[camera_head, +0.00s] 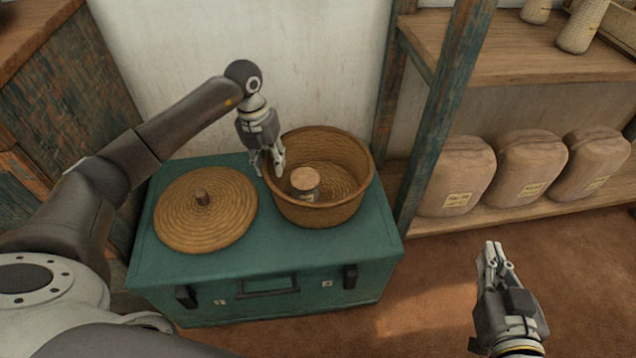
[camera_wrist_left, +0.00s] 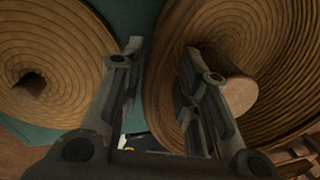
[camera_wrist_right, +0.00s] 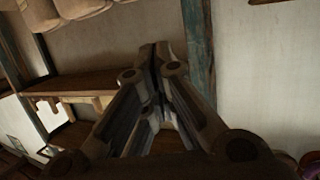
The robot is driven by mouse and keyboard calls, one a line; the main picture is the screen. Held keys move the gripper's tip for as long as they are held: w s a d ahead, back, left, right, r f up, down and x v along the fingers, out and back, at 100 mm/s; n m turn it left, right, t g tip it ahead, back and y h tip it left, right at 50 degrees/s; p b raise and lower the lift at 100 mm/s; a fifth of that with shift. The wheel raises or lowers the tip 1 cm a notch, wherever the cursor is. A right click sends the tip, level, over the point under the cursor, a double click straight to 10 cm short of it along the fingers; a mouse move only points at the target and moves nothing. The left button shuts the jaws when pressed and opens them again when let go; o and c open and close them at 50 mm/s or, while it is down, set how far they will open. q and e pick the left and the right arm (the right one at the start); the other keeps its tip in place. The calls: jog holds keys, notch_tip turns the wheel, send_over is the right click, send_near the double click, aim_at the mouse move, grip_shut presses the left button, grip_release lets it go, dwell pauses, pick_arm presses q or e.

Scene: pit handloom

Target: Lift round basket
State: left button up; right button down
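The round basket (camera_head: 335,212) is woven and stands open on a green chest (camera_head: 230,262). A small jar with a tan lid (camera_head: 305,182) sits inside it. The basket also shows on the right of the left wrist view (camera_wrist_left: 275,50). My left gripper (camera_head: 269,172) is at the basket's left rim, pointing down. Its fingers are apart, one on each side of the rim wall in the left wrist view (camera_wrist_left: 160,65). I cannot tell whether they touch the wall. My right gripper (camera_head: 491,250) is over the floor at the right, with its fingertips together and nothing between them.
A round woven lid with a knob (camera_head: 205,215) lies on the chest left of the basket. A shelf post (camera_head: 440,110) stands right of the basket. Several brown sacks (camera_head: 530,170) fill the lower shelf. The floor (camera_head: 420,300) before the chest is clear.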

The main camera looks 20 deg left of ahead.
pick_arm(q)
grip_shut()
jog(key=shift+r, duration=0.2)
